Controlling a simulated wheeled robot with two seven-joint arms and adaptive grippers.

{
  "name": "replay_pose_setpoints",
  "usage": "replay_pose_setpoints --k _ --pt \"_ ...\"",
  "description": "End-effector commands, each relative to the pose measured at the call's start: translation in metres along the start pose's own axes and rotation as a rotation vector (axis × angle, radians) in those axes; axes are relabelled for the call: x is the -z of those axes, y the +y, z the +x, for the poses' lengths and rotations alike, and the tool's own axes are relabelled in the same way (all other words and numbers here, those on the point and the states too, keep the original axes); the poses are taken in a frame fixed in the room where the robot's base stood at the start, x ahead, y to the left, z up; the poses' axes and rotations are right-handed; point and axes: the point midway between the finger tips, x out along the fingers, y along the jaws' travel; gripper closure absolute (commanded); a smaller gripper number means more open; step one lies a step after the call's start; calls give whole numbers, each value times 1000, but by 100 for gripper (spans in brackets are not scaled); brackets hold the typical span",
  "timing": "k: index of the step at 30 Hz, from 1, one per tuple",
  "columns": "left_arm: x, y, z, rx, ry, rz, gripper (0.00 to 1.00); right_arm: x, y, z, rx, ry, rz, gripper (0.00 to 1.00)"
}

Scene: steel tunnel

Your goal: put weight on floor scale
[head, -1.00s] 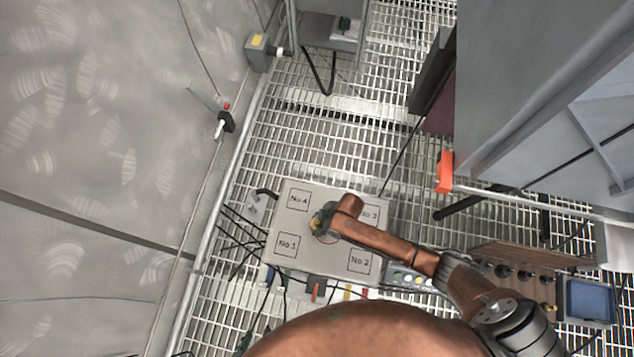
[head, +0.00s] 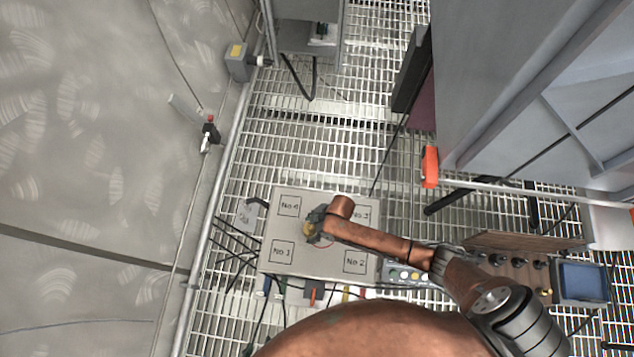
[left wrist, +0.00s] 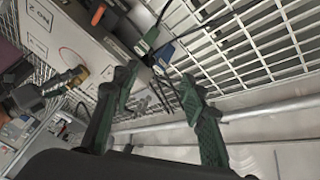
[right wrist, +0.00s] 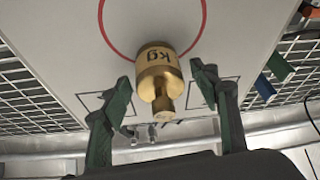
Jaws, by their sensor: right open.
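The floor scale (head: 325,264) is a pale grey plate with corner squares marked No 1 to No 4 and a red circle in its middle. A brass weight (right wrist: 158,75) marked kg is on the plate at the red circle, its narrow knob towards my right wrist camera. My right gripper (right wrist: 163,115) is open, with one finger on each side of the weight and gaps between. In the head view the right gripper (head: 317,225) partly hides the weight. My left gripper (left wrist: 158,98) is open and empty beside the scale; I cannot make it out in the head view.
A metal grating floor (head: 300,150) surrounds the scale. Cables and coloured connectors line its near edge. A control box with knobs (head: 510,262) stands at the right, a large grey cabinet (head: 510,80) at the upper right. A rail (head: 212,215) runs along the left wall.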

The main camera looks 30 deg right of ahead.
Motion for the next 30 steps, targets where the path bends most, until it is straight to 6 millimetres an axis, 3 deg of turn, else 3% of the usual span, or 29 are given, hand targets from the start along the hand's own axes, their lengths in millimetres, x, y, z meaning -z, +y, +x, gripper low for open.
replay_pose_setpoints --k 5,18,24,30 --pt "0 -5 -31 27 -83 13 60 3 2 -30 -6 2 -2 44" --pt "-23 -28 -121 135 -357 15 60 2 1 -97 -4 2 -2 44" --pt "-31 -34 -146 166 -428 7 60 1 1 -112 -2 0 -1 44" --pt "-34 -36 -154 176 -452 3 60 0 0 -115 0 0 0 44"
